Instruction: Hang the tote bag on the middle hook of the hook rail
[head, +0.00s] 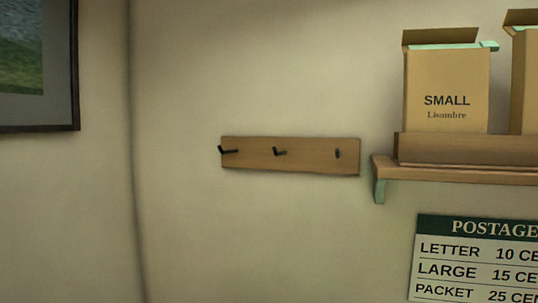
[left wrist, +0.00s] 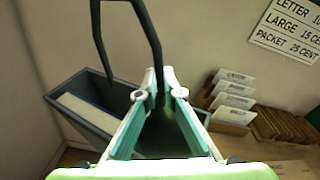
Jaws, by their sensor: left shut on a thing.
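The hook rail (head: 250,160) is a wooden board on the wall in the head view, with three dark hooks. The middle hook (head: 279,152) is bare, as are the other two. The dark grey tote bag (left wrist: 88,86) shows in the left wrist view with its mouth open and something cream-coloured inside. Its stiff dark handle loop (left wrist: 155,35) rises above it. My left gripper (left wrist: 160,96) is shut on the handle, which passes between its fingertips. Neither the bag nor any gripper shows in the head view. The bag's lower part is hidden behind the fingers.
A wooden shelf (head: 385,168) with cartons (head: 446,90) stands right of the rail. A postage sign (head: 475,265) hangs below it, and a framed picture (head: 38,65) hangs at left. White cards (left wrist: 232,98) and brown envelopes (left wrist: 285,128) stand right of my left gripper.

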